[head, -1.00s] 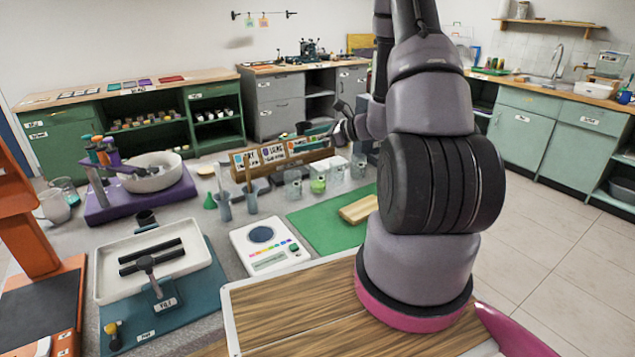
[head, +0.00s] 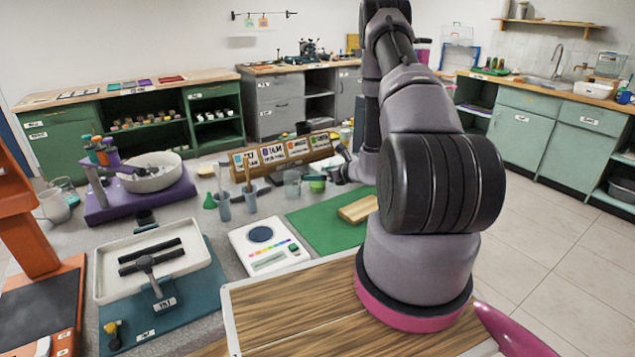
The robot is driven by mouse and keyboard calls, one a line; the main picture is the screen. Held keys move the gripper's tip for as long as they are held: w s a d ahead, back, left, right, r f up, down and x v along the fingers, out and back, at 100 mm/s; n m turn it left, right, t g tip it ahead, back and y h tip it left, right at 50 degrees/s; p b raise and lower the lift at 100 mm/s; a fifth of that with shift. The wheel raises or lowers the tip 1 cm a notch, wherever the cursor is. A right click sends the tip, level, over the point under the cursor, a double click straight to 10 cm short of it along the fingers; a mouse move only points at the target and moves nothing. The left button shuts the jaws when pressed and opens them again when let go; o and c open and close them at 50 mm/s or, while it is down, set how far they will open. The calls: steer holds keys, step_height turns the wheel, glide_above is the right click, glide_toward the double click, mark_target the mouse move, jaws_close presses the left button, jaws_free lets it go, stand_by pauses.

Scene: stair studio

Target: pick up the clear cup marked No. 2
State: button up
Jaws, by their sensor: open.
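A clear cup (head: 292,183) stands on the grey worktop in front of the card rack. A cup with green contents (head: 317,184) stands just right of it. Any number marks on the cups are too small to read, so I cannot tell which is No. 2. My gripper (head: 340,166) is open, low at the right end of the cup row, close to the green cup. My gripper and arm hide the cups farther right, and I cannot tell whether it touches one.
A wooden rack (head: 283,155) with cards stands behind the cups. A green mat (head: 320,229) with a wooden block (head: 358,209) lies in front. A white scale (head: 268,247) and blue-grey cylinders with tools (head: 224,207) are to the left.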

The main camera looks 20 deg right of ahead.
steer(key=x, duration=0.4)
steer(key=c, duration=1.4)
steer(key=shift+o, duration=0.2)
steer(key=shift+r, duration=0.1)
